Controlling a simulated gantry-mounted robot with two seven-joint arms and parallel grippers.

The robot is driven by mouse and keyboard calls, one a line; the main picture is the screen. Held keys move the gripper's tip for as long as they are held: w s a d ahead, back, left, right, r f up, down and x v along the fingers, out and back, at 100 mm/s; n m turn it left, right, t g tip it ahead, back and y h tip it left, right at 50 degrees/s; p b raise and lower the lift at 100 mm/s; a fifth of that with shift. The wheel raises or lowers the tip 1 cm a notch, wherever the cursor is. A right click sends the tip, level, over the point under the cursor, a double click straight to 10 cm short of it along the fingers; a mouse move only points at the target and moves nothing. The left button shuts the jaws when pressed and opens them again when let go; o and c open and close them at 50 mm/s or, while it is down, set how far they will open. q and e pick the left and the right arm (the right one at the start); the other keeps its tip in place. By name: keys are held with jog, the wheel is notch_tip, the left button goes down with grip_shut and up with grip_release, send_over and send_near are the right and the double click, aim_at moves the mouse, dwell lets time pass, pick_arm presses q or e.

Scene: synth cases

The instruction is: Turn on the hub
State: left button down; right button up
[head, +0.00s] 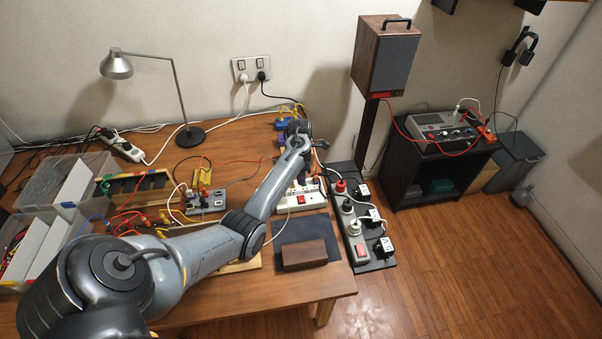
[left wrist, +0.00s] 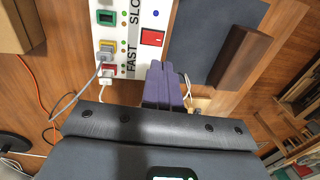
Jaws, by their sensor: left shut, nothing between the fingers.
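The hub is a white box with a red rocker switch (head: 300,199). In the head view the hub (head: 312,199) lies at the table's right part, partly behind my left arm. In the left wrist view the hub (left wrist: 128,18) shows the words FAST and SLO, coloured sockets, plugs and its red switch (left wrist: 152,38). I cannot tell the switch's position. My left gripper (left wrist: 162,70) has purple fingers, shut and empty. The fingertips appear just below the red switch in that view, apart from it; their height is unclear. My right gripper is not in view.
A dark mat (head: 304,231) with a brown block (head: 305,255) lies in front of the hub. A black power strip (head: 352,236) with plugs and another red switch stands to the right. A grey socket box (head: 207,201), loose cables and a lamp (head: 182,100) are left.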

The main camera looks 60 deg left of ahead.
aim_at(302, 201)
pick_arm(q)
jog(key=f, duration=0.2)
jog(key=f+b, duration=0.1)
jog(key=f, duration=0.2)
jog(key=d+f, duration=0.1)
jog(key=f, duration=0.2)
jog(key=shift+s+f, duration=0.2)
jog(key=shift+f, duration=0.55)
